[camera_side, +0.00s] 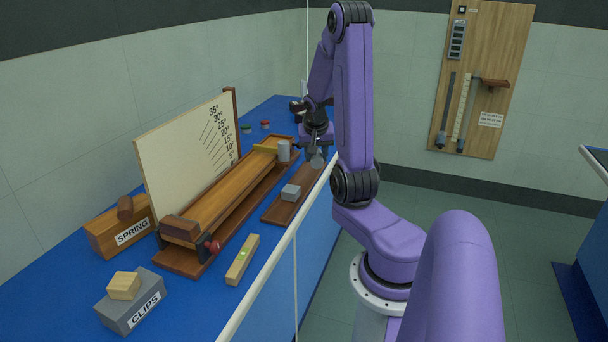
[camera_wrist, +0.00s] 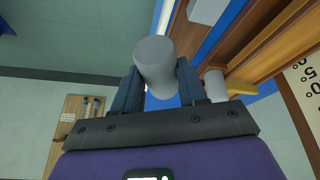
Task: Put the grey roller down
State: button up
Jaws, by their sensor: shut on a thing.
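My gripper (camera_side: 317,153) is at the far end of the blue bench, above or beside the far end of a low wooden tray (camera_side: 277,212). In the wrist view, my gripper (camera_wrist: 158,88) is shut on a grey roller (camera_wrist: 155,62), which sits between its two dark fingers. The held roller (camera_side: 317,161) shows small and partly hidden in the side view. I cannot tell whether it touches anything beneath. A second grey cylinder (camera_side: 284,151) stands upright near the far end of the wooden ramp (camera_side: 220,195); it also shows in the wrist view (camera_wrist: 215,85).
A grey block (camera_side: 291,192) sits on the low tray. An angle board (camera_side: 190,150) stands behind the ramp. A pale rail (camera_side: 270,262) edges the bench.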

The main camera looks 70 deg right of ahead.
jog(key=w+d+f, duration=0.2)
jog(key=d+f, duration=0.1)
jog(key=w+d+f, duration=0.5)
jog(key=d+f, duration=0.1)
jog(key=shift+w+d, duration=0.15)
jog(key=shift+d, duration=0.2)
jog(key=shift+w+d+f, duration=0.15)
jog(key=shift+f, duration=1.55)
jog(key=shift+f, duration=0.15)
jog(key=o, duration=0.8)
jog(key=shift+o, duration=0.2)
jog(key=shift+r, duration=0.2)
